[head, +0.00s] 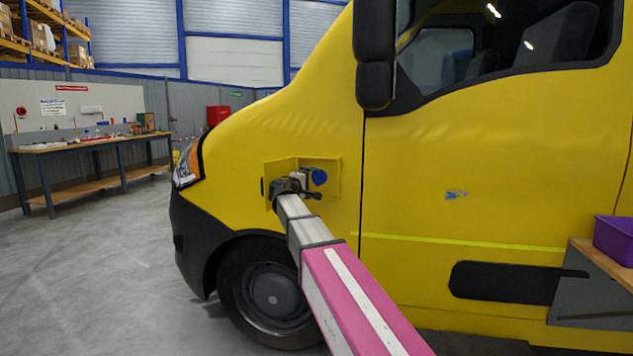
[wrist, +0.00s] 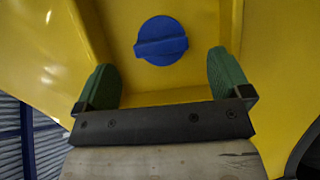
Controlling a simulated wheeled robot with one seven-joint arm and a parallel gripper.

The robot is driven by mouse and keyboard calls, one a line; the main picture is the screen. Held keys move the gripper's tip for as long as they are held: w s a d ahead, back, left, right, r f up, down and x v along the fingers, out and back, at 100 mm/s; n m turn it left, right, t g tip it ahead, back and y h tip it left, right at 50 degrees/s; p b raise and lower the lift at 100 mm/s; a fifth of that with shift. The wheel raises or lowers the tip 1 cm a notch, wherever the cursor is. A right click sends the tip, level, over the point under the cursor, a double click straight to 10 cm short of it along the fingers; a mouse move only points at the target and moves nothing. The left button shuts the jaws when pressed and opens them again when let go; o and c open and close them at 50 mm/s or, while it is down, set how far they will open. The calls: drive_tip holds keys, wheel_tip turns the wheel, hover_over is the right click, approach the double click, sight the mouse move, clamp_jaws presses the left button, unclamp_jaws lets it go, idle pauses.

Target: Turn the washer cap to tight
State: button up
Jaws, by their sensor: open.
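The washer cap (head: 319,177) is a round blue cap in an open recess (head: 331,192) on the front side of the yellow van (head: 480,180). In the wrist view the cap (wrist: 161,41) shows a raised grip bar across its middle, lying nearly level with a slight tilt. My gripper (head: 306,184) is at the recess, just left of the cap in the head view. In the wrist view my gripper (wrist: 163,80) is open, with its two green fingers apart. The cap lies beyond the gap between them, and nothing is held. I cannot tell how far the fingertips are from it.
The recess has yellow walls, and an open flap (head: 281,179) stands at its left. The van's mirror (head: 375,60) hangs above right. A purple bin (head: 615,239) sits on a bench at the right edge. A workbench (head: 90,145) stands far left; the floor between is clear.

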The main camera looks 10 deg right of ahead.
drive_tip(key=shift+v, duration=2.6)
